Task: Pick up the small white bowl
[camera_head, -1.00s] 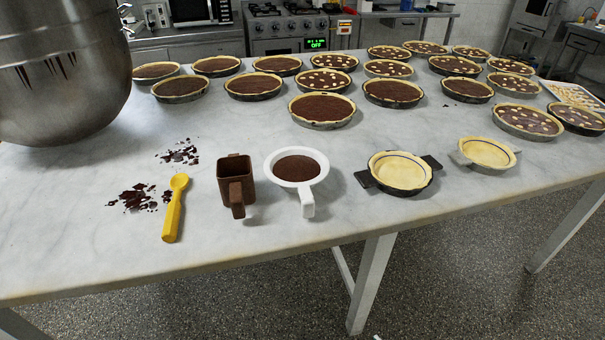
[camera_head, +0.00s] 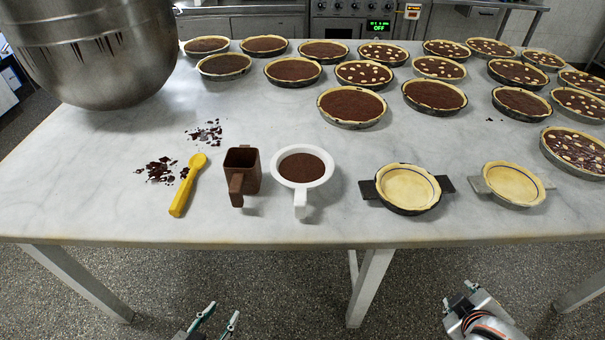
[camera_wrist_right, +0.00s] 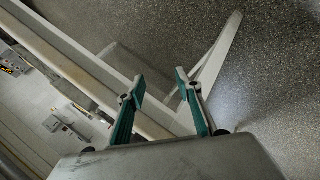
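The small white bowl (camera_head: 301,186) stands upright on the marble table near its front edge, in the middle of the head view. It has a white handle pointing to the front edge and holds a dark brown filling. My left gripper (camera_head: 224,309) is at the bottom of the head view, in front of the table, with its fingers apart and empty. My right gripper (camera_head: 458,293) is at the bottom right, also off the table. In the right wrist view its fingers (camera_wrist_right: 159,76) are apart with nothing between them. Neither gripper touches the bowl.
A brown square cup (camera_head: 242,175) stands just left of the bowl, and a yellow spoon (camera_head: 187,186) lies farther left. Two empty tart shells (camera_head: 408,187) (camera_head: 514,184) are to the right. Filled tarts (camera_head: 352,105) stand behind. A steel mixing bowl (camera_head: 100,50) is at back left.

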